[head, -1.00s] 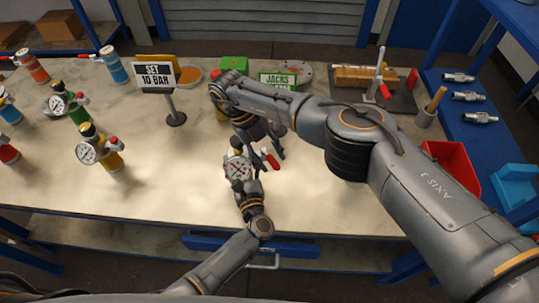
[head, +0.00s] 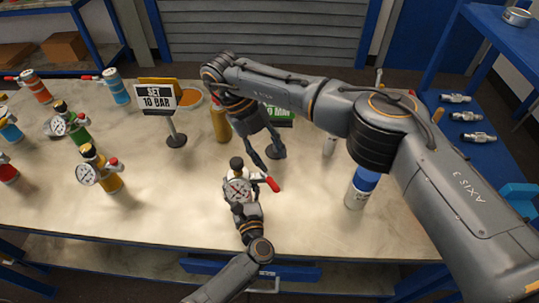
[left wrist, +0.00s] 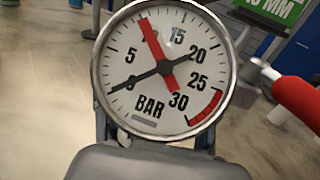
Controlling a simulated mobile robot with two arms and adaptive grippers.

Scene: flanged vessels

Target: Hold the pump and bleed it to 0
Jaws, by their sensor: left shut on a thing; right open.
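The pump (head: 239,190) stands upright near the table's front edge, with a round white gauge, a black top and a red lever (head: 271,184) at its right. My left gripper (head: 246,211) is shut on it from the front. In the left wrist view the gauge (left wrist: 163,68) fills the middle; its black needle points at about 0 and its red needle at about 10. The red lever (left wrist: 298,102) shows at the right edge there. My right gripper (head: 266,161) is open just behind and above the pump, apart from the lever as far as I can tell.
A sign (head: 158,99) reading "SET 10 BAR" stands at the back left. Several other gauge pumps, one yellow (head: 108,180), stand at the left. A yellow cylinder (head: 220,124) stands behind my right gripper. A blue-and-white bottle (head: 361,187) stands at the right.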

